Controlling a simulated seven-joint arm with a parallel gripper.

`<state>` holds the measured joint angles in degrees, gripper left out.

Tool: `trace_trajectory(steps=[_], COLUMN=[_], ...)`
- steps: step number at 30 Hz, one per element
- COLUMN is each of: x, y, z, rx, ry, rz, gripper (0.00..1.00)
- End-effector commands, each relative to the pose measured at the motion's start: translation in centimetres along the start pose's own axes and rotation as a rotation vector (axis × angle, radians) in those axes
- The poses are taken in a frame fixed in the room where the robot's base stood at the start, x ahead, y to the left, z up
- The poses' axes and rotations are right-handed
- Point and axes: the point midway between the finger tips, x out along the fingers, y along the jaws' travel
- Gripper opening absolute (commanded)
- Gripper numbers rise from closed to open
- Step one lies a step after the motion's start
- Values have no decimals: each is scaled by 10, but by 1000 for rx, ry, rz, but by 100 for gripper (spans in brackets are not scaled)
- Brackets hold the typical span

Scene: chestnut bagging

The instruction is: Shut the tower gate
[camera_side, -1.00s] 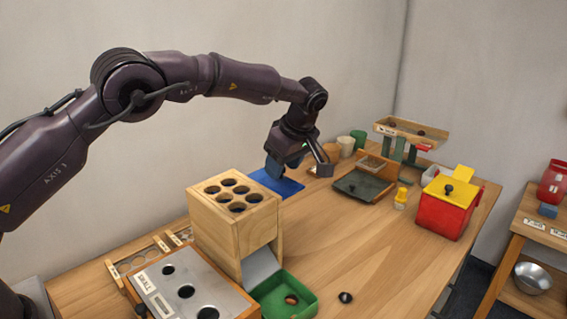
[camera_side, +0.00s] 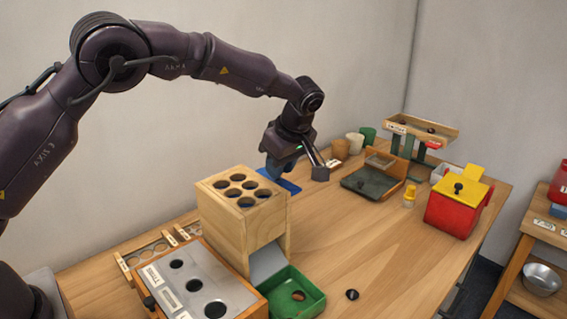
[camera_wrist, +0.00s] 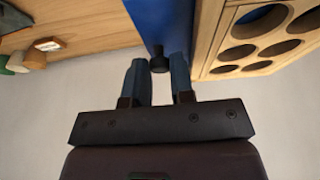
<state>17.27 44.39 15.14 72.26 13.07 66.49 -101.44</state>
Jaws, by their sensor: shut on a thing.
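The wooden tower (camera_side: 242,225) has several round holes in its top. Its gate is a flat blue plate (camera_side: 284,187) that sticks out behind the tower; blue also shows down some of the holes. My gripper (camera_side: 294,168) is low behind the tower, at the gate. In the wrist view the blue plate (camera_wrist: 158,22) runs alongside the tower top (camera_wrist: 212,35), and its black knob (camera_wrist: 159,65) sits between the fingertips of my gripper (camera_wrist: 159,78). The fingers are shut on the knob. The tower hides part of the gate in the side view.
In front of the tower are a green tray (camera_side: 318,300), a metal-topped box with holes (camera_side: 195,285) and a small dark round thing (camera_side: 352,294). A red bin with yellow lid (camera_side: 452,212) stands right. Cups (camera_side: 354,142) stand behind. The middle table is clear.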

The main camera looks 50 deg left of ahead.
Motion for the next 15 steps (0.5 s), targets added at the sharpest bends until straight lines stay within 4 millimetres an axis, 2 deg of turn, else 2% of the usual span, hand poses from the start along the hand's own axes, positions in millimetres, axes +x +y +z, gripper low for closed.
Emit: trace_trajectory(steps=[5, 6, 8, 9, 15], x=[-2, -2, -1, -1, 0], y=[-5, -5, -5, -5, -5], z=[1, 1, 1, 1, 1], rx=[1, 0, 1, 1, 1], ry=[-3, -3, -3, -3, -1], rz=[-20, -21, -21, -21, -23], gripper=[0, 32, 45, 48, 48])
